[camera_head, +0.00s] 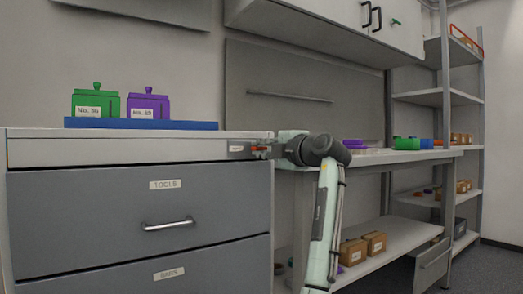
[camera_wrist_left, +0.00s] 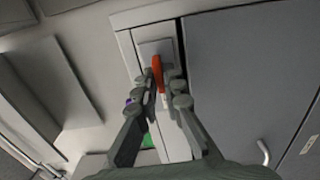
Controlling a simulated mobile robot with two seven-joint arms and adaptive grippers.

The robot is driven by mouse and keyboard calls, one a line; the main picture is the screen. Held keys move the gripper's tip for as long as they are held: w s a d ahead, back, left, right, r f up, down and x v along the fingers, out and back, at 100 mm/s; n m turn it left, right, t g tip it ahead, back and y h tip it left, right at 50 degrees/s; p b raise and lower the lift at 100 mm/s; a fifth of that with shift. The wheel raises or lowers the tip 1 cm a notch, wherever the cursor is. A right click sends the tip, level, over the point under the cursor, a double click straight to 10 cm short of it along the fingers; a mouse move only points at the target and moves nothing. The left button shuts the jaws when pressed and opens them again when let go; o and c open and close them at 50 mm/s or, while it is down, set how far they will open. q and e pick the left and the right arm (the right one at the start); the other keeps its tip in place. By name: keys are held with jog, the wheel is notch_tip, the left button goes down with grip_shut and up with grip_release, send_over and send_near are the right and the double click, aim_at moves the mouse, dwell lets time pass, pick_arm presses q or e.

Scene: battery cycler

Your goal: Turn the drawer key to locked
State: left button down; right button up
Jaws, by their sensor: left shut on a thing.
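The red drawer key (camera_head: 259,149) sticks out at the top right corner of the grey drawer cabinet (camera_head: 70,153), beside a small lock plate (camera_head: 238,149). In the left wrist view the red key (camera_wrist_left: 158,73) lies between my fingertips, in front of the lock plate (camera_wrist_left: 156,47). My left gripper (camera_head: 264,150) is shut on the key. The fingers hide part of the key, and I cannot tell whether the lock is turned to locked. The upper drawer (camera_head: 90,215) looks closed. My right gripper is in neither view.
A blue tray (camera_head: 140,124) with a green block (camera_head: 95,103) and a purple block (camera_head: 148,105) stands on the cabinet. A workbench (camera_head: 400,157) with small items is to the right, with a shelf rack (camera_head: 440,97) behind. A drawer handle (camera_head: 168,225) protrudes below.

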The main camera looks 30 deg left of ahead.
pick_arm(q)
jog(key=c, duration=1.6)
grip_release()
jog(key=shift+c, duration=0.2)
jog(key=v, duration=1.2)
jog(key=shift+f, duration=0.1)
